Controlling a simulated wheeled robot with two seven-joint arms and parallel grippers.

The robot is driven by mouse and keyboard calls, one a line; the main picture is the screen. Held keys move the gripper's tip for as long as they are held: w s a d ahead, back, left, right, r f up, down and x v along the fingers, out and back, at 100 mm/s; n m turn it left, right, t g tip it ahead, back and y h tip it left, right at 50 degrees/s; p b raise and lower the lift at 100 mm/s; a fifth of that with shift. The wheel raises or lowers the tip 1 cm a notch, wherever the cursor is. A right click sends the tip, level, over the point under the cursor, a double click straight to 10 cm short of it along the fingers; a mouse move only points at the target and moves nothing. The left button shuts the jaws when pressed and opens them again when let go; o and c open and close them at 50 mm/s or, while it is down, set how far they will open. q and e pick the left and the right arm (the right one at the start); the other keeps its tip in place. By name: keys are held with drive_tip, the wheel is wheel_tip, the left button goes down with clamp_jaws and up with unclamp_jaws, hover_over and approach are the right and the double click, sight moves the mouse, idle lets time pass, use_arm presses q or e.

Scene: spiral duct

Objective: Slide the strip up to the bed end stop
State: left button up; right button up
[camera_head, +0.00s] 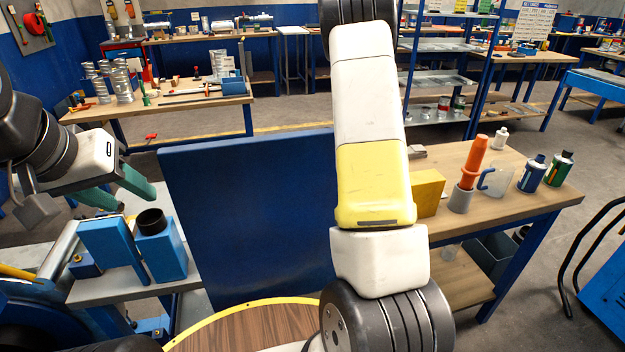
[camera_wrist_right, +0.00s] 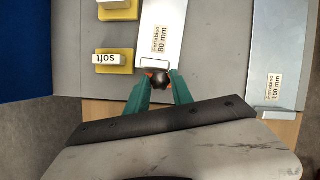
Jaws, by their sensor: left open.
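A pale metal strip (camera_wrist_right: 165,25) labelled 80 mm lies on a grey surface in the right wrist view. A small dark round knob (camera_wrist_right: 159,80) with an orange edge is at its near end. My right gripper (camera_wrist_right: 160,75) has its teal fingertips on either side of this knob; I cannot tell whether they touch it. The right gripper is out of sight in the head view. My left gripper (camera_head: 118,188) is open and empty, above two blue blocks (camera_head: 162,250) on a grey bed (camera_head: 128,288). I cannot make out the end stop.
Another metal strip (camera_wrist_right: 277,60) labelled 100 mm lies to the right. Yellow blocks (camera_wrist_right: 113,65), one with a "soft" label, lie to the left. A large blue panel (camera_head: 245,220) stands mid-view. A wooden bench (camera_head: 520,200) with bottles is at right.

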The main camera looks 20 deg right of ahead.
drive_tip(key=o, duration=0.4)
drive_tip(key=shift+a, duration=0.15)
drive_tip(key=shift+c, duration=0.2)
drive_tip(key=v, duration=0.7)
drive_tip(key=shift+r, duration=0.4)
